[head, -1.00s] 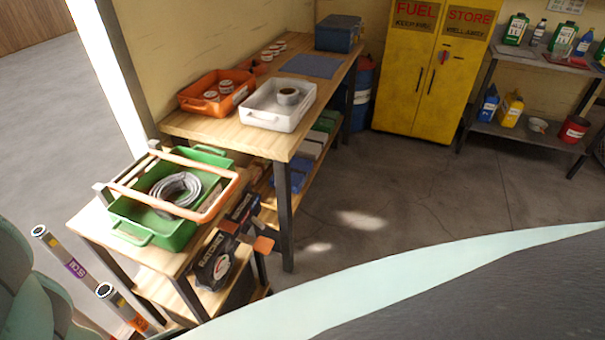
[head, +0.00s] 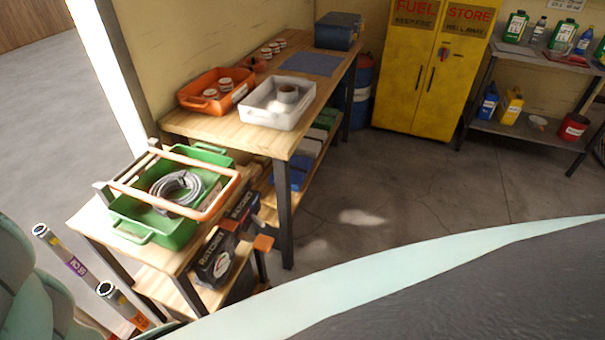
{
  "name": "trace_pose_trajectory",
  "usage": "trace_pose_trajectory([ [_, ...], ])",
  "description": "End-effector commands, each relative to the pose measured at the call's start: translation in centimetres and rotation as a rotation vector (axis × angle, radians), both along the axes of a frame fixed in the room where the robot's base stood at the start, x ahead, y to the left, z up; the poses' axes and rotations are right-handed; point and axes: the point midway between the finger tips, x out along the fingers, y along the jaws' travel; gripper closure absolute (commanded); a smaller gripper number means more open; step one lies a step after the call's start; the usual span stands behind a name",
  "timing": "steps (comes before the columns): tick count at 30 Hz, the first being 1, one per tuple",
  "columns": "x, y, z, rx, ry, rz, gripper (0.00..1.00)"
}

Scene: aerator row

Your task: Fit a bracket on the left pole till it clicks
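Two grey poles with pale ring tops stand at the lower left. The left pole (head: 64,252) has a purple label, and the other pole (head: 125,303) has an orange label. Their lower ends are out of view or hidden. An orange frame (head: 198,165) with a grey bar at its left end lies across a green tray (head: 130,228) on the near bench. I cannot tell whether this frame is a bracket, and no other bracket is clear. My gripper is not in view.
A coiled grey hose (head: 175,188) lies in the green tray. The wooden bench (head: 200,129) behind bears an orange tray (head: 203,104) and a white tray (head: 268,119). A ratchet box (head: 213,262) sits on the lower shelf. The floor (head: 400,180) before the yellow cabinet (head: 420,85) is clear.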

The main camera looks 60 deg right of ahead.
Motion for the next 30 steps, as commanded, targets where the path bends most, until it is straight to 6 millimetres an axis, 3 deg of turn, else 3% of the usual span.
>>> trace_pose_trajectory([
  [30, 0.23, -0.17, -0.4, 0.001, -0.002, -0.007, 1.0],
])
